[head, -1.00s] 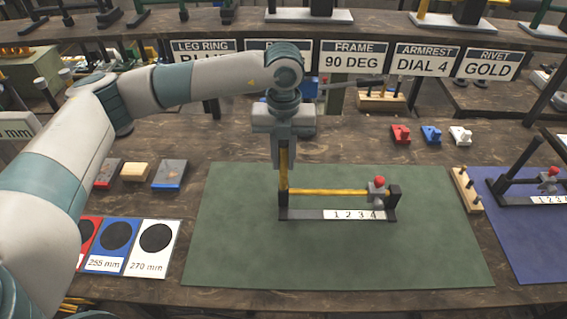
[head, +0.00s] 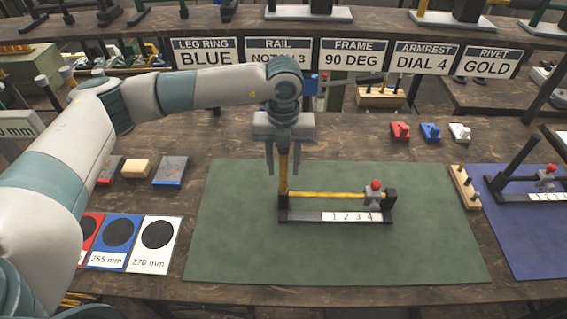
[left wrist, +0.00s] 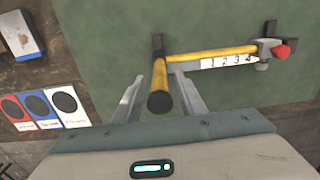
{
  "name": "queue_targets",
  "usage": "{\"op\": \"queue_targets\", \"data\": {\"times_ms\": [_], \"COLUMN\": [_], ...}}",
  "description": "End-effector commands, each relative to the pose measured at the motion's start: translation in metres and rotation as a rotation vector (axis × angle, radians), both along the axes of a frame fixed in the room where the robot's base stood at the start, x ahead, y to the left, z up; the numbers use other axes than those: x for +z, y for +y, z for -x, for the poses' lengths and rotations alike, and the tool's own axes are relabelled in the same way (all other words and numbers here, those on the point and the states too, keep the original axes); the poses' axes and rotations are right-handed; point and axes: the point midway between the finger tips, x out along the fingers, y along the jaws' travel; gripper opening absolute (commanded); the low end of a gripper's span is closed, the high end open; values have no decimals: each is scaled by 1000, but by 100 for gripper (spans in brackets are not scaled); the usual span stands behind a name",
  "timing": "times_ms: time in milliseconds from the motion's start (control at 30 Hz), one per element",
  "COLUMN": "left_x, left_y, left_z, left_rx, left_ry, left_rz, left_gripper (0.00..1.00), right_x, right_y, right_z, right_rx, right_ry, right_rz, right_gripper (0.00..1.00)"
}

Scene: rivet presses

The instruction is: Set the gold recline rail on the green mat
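A dark frame (head: 300,220) with a 1 2 3 4 scale stands on the green mat (head: 235,250). A gold upright bar (head: 283,178) stands at its left end. A gold horizontal bar (head: 325,194) runs from there to a grey clamp with a red knob (head: 375,187). I cannot tell which bar the task calls the recline rail. My left gripper (head: 283,172) is open, its fingers on either side of the upright. The left wrist view shows the upright's round end (left wrist: 160,102) between the spread fingers, with gaps. My right gripper is not in view.
Red, blue and white clamps (head: 431,132) sit behind the mat. A wooden peg block (head: 465,187) stands at its right edge, with a blue mat (head: 530,250) and another frame beyond. Cards (head: 118,245) and small blocks (head: 136,169) lie left. The front of the green mat is clear.

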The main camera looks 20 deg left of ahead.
Motion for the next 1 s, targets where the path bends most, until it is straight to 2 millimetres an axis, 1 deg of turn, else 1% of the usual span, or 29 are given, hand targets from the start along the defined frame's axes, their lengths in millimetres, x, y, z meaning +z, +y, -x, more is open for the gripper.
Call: {"op": "queue_targets", "data": {"times_ms": [233,267,367,567,800,900,1000], "left_x": [4,5,14,44,88,102,113], "left_y": [0,0,0,0,0,0,0], "left_z": [0,0,-1,-1,-1,-1,0], "left_rx": [0,0,0,1,0,0,0], "left_ry": [0,-1,-2,-4,-4,-3,-2], "left_rz": [0,1,1,0,1,0,-1], "left_gripper": [37,37,37,37,37,37,37], "right_x": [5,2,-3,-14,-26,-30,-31], "right_y": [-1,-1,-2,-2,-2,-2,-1], "right_z": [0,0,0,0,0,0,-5], "right_rx": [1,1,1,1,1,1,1], "right_ry": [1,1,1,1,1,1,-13], "right_rz": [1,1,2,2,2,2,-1], "right_gripper": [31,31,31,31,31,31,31]}}
